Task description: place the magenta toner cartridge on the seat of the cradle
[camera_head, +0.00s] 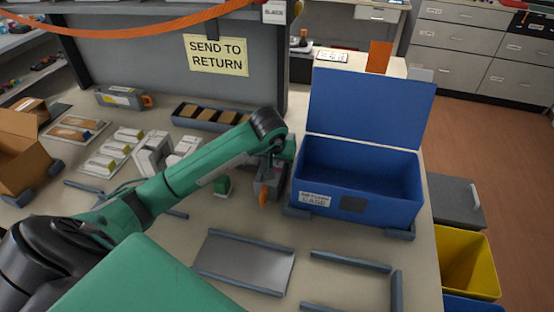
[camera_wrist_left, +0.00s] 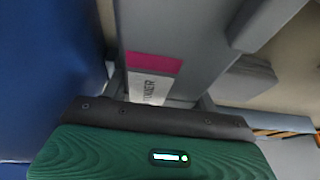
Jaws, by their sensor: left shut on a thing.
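The magenta toner cartridge (camera_head: 266,188) is a grey body with an orange end, hanging below my left gripper (camera_head: 273,163) in the head view. My left gripper is shut on it, just left of the blue case. In the left wrist view the cartridge (camera_wrist_left: 178,28) shows a magenta patch and a white label reading TONER. The jaws' contact with it is largely hidden. A grey metal plate with raised side rails (camera_head: 243,264), which looks like the cradle, lies empty on the table in front of the gripper. My right gripper is not in view.
A blue return case (camera_head: 357,195) stands open on the right, lid up. A U-shaped grey rail frame (camera_head: 348,259) lies before it. A small green object (camera_head: 222,186) is left of the cartridge. Another grey cartridge (camera_head: 122,98), white boxes and a divided tray (camera_head: 212,117) stand behind.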

